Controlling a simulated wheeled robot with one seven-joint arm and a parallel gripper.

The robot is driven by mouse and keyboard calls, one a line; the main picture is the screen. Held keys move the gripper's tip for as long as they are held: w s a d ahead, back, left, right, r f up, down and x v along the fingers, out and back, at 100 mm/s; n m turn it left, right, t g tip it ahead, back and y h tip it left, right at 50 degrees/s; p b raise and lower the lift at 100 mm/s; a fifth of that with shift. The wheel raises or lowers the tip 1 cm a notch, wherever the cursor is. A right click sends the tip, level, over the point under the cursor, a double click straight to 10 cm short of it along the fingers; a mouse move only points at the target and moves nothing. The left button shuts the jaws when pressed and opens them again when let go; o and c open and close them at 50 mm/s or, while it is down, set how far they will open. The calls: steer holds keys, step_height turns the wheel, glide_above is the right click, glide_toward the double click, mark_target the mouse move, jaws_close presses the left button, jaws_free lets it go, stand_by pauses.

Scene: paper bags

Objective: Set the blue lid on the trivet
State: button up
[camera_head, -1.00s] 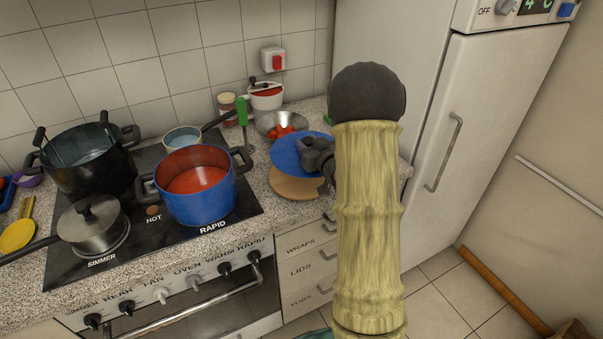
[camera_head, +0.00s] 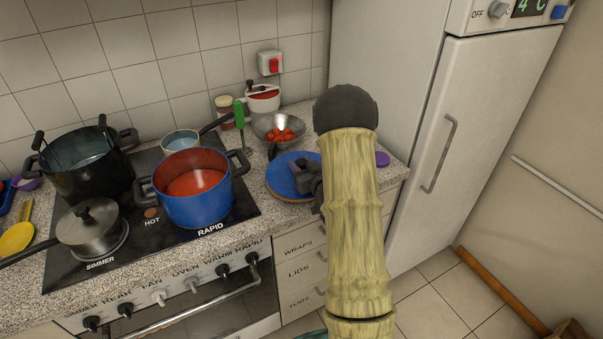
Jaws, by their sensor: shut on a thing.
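The blue lid (camera_head: 288,169) is a flat round disc on the counter right of the stove. My gripper (camera_head: 305,182) is shut on it at its right side, partly hidden by my arm. The trivet (camera_head: 282,196) is a round tan board under the lid; only a thin rim shows at the lid's front edge. The lid looks level and close over the trivet, nearly covering it. I cannot tell whether the two touch.
A blue pot with red contents (camera_head: 194,190) stands on the stove (camera_head: 150,230) to the left. A metal bowl of red pieces (camera_head: 278,128) and a green-handled utensil (camera_head: 240,115) are behind the lid. A purple object (camera_head: 382,159) lies right of my arm. The fridge (camera_head: 440,150) stands right.

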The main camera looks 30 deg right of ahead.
steer(key=f, duration=0.2)
steer(key=shift+d+f, duration=0.2)
steer(key=shift+f, duration=0.1)
steer(key=shift+d+f, duration=0.1)
steer(key=shift+f, duration=0.2)
steer(key=shift+a, duration=0.45)
steer(key=shift+f, duration=0.1)
steer(key=o, duration=1.1)
steer(key=shift+s+d, duration=0.15)
steer(key=shift+c, duration=0.2)
steer(key=s+r+b, duration=0.2)
steer(key=s, duration=0.9)
steer(key=shift+s+d+b, duration=0.2)
steer(key=shift+s+b, duration=0.15)
